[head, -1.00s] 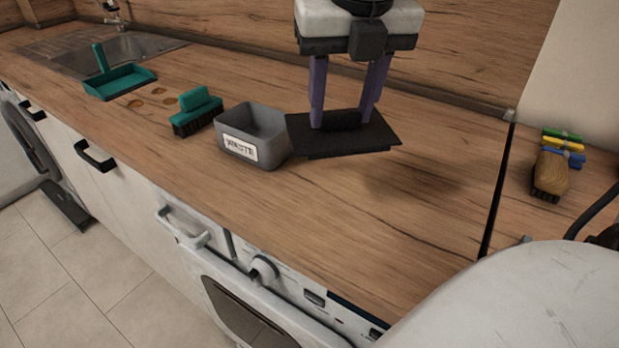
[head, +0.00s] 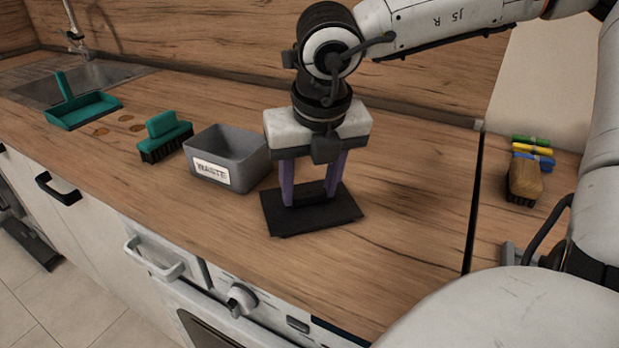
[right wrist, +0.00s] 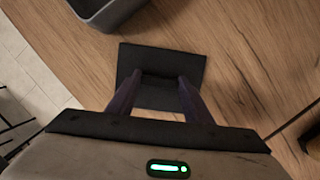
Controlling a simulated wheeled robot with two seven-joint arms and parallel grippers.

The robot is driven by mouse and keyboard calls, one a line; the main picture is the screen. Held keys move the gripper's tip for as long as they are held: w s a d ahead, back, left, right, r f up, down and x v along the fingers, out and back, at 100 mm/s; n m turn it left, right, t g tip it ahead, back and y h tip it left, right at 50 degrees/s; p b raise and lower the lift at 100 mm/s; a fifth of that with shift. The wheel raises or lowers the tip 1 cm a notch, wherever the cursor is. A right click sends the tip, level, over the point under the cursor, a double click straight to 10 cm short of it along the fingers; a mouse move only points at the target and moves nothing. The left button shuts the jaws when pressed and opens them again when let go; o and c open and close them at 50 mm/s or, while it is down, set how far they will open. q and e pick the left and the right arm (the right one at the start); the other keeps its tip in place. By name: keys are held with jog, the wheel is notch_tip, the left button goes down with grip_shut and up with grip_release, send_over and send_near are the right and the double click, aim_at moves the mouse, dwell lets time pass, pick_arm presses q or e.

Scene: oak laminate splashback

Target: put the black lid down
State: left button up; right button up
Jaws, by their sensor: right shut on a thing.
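The black lid (head: 335,213) is a flat dark rectangle with a raised handle in its middle. It lies level at the counter surface, right of the grey waste bin; I cannot tell for sure whether its underside touches the wood. My right gripper (head: 312,192) points straight down with its purple fingers shut on the lid's handle. In the right wrist view the lid (right wrist: 190,66) shows between and beyond the fingers of the gripper (right wrist: 157,82). My left gripper is in no view.
The grey bin (head: 245,160) labelled WASTE stands open just left of the lid. A green brush (head: 165,138), a green dustpan (head: 85,109) and a sink (head: 85,78) lie farther left. A wooden brush (head: 524,180) and coloured clips (head: 533,151) are at right. Counter right of the lid is clear.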

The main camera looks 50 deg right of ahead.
aim_at(316, 217)
jog(key=shift+f+b, duration=0.2)
jog(key=shift+b, duration=0.15)
jog(key=o, duration=1)
jog(key=shift+r, duration=0.15)
jog(key=shift+r+p, duration=0.2)
jog(key=shift+p, duration=0.25)
jog(key=p+v, duration=0.1)
jog(key=v, duration=1.1)
jog(key=shift+d, duration=0.1)
